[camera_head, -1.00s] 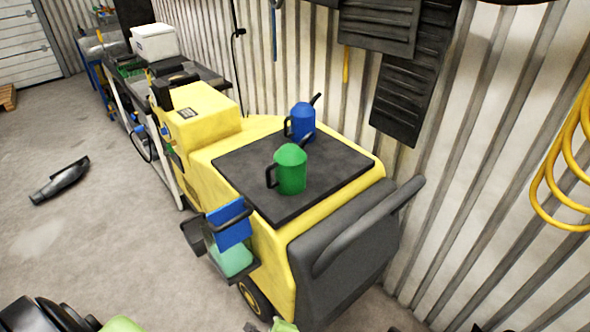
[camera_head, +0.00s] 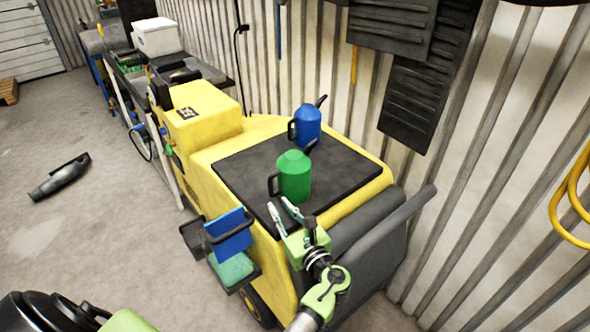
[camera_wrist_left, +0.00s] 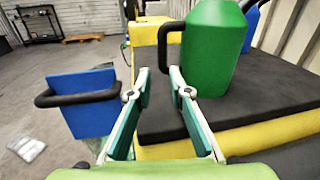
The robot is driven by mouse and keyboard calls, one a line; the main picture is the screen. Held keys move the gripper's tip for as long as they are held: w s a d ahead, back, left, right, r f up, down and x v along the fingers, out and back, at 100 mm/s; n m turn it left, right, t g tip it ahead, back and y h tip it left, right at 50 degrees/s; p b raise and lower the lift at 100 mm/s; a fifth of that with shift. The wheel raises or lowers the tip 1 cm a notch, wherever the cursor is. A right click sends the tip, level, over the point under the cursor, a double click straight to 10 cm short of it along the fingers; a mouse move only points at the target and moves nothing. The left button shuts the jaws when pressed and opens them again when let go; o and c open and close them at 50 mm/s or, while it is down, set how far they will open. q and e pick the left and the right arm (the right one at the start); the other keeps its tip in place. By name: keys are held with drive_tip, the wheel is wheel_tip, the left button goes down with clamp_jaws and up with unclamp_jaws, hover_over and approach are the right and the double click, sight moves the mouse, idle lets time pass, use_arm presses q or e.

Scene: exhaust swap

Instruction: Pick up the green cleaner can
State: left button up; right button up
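The green cleaner can (camera_head: 294,176) stands upright on the black mat (camera_head: 240,170) on top of the yellow machine, its black handle facing left. My left gripper (camera_head: 282,208) is open and empty at the mat's near edge, just in front of the can. In the left wrist view the green can (camera_wrist_left: 213,50) stands ahead and right of centre, with its handle beyond the spread fingertips (camera_wrist_left: 159,73). The fingers appear apart from the can. My right gripper is not in view.
A blue can (camera_head: 307,127) stands behind the green one on the mat. A black bar (camera_head: 390,222) runs along the machine's right end. A corrugated wall (camera_head: 465,190) stands behind.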

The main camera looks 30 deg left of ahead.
sight(272, 191)
use_arm(q)
drive_tip(key=shift+w+a+r+m, duration=0.15)
drive_tip(key=shift+w+a, duration=0.1)
drive_tip(key=shift+w, duration=0.3)
drive_tip(key=shift+w+a+r+m, duration=0.1)
drive_tip(key=shift+w+a+m, duration=0.1)
drive_tip(key=shift+w, duration=0.3)
drive_tip(key=shift+a+r+b, duration=0.1)
drive_tip(key=shift+a+b, duration=0.25)
drive_tip(key=shift+w+a+f+b, duration=0.15)
drive_tip(key=shift+w+a+b, duration=0.15)
drive_tip(key=shift+a, duration=0.25)
drive_tip(key=shift+w+a+f+b, duration=0.1)
drive_tip(key=shift+w+a+b, duration=0.05)
drive_tip(key=shift+a+b, duration=0.35)
drive_tip(key=x, duration=0.2)
drive_tip(key=shift+w+a, duration=0.15)
drive_tip(key=shift+a, duration=0.05)
drive_tip(key=shift+w+a, duration=0.15)
clamp_jaws()
drive_tip(key=shift+r, duration=0.25)
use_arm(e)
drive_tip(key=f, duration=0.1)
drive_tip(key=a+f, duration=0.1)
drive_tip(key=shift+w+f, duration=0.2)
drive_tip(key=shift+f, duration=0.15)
